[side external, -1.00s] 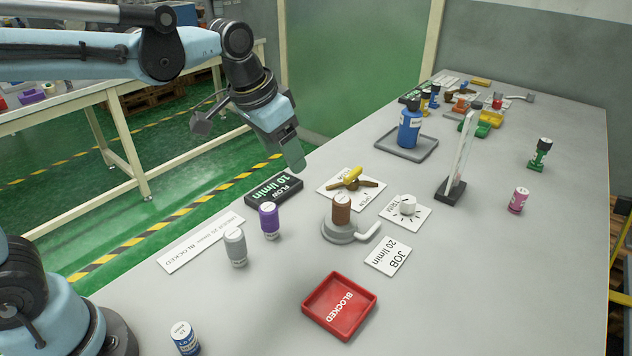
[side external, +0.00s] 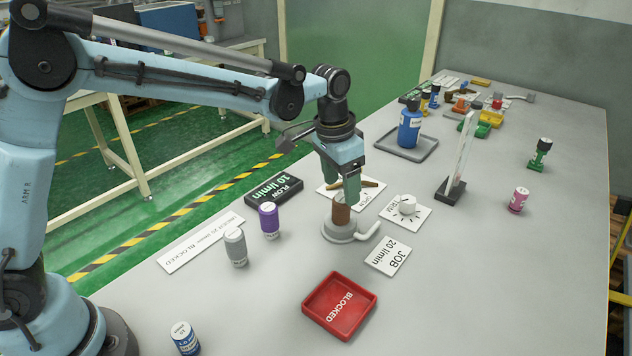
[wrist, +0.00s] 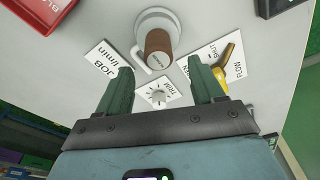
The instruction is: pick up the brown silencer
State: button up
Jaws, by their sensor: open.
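The brown silencer (side external: 340,214) stands upright on a round grey base (side external: 337,233) with a bent pipe on its right. In the wrist view the silencer (wrist: 158,44) shows ahead of the fingertips, on its grey base (wrist: 145,20). My gripper (side external: 341,186) is above and close to the silencer in the side view, and one finger partly overlaps its top there. In the wrist view my gripper (wrist: 158,78) has its two green fingers spread apart with nothing between them but the table and cards beyond. I cannot tell from the side view whether a finger touches the silencer.
A purple cylinder (side external: 269,220) and a grey one (side external: 236,247) stand left of the base. A red BLOCKED tray (side external: 359,287) is in front. A white TRIM knob (side external: 407,204) and the JOB card (side external: 387,257) lie to the right.

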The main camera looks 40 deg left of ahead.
aim_at(342, 199)
jog(key=shift+w+d+f, duration=0.1)
jog(key=shift+w+f, duration=0.05)
jog(key=shift+f, duration=1.45)
jog(key=shift+w+d+f, duration=0.1)
jog(key=shift+f, duration=1.5)
jog(key=c, duration=1.1)
